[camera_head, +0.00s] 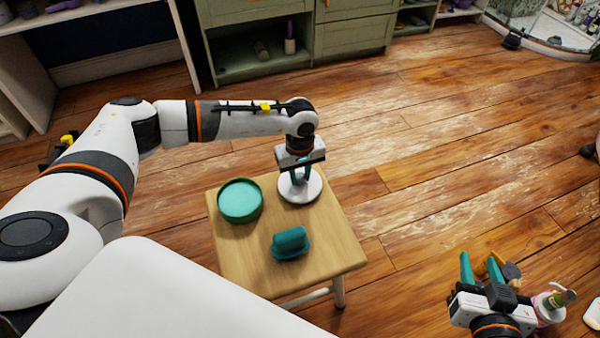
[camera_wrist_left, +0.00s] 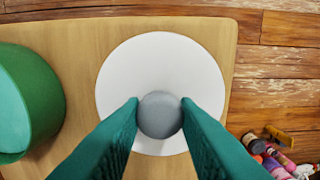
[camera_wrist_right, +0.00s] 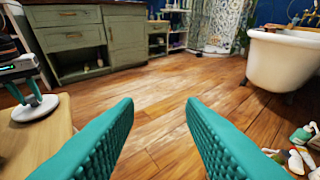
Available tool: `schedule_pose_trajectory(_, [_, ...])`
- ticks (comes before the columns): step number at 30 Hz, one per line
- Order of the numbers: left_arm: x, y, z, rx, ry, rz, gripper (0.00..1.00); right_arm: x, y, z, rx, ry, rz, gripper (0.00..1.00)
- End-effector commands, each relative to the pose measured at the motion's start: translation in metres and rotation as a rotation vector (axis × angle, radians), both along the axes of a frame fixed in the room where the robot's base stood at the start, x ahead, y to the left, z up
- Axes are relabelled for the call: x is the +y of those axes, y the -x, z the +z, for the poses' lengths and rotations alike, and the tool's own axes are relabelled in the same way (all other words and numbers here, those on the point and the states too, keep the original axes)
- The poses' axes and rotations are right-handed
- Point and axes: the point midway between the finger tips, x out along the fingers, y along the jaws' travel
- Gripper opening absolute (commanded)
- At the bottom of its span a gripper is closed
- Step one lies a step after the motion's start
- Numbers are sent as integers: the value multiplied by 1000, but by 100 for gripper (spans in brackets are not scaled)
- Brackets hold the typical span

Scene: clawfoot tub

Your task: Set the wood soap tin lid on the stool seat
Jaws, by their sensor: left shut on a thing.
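The lid is a white disc (camera_head: 311,191) with a grey knob (camera_wrist_left: 160,115). It is at the back right corner of the light wood stool seat (camera_head: 245,262). My left gripper (camera_head: 299,178) points down over it, shut on the knob. The lid looks level and lies on or just above the seat; I cannot tell which. It also shows at the left of the right wrist view (camera_wrist_right: 36,110). My right gripper (camera_head: 481,268) is open and empty, off to the right of the stool.
A round green tin (camera_head: 240,201) stands on the seat left of the lid. A teal block-shaped thing (camera_head: 290,242) lies near the front. Bottles, one a pink pump bottle (camera_head: 549,308), are on the right. A white tub (camera_wrist_right: 288,62) stands beyond. The middle floor is clear.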

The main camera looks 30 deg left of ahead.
Motion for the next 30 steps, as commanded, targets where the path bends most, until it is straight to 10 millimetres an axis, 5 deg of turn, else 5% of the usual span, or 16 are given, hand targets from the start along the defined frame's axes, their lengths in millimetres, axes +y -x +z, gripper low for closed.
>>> schedule_pose_trajectory(30, [0, 0, -4, 0, 0, 0, 0, 3, -6, 11, -73, -18, 4, 36])
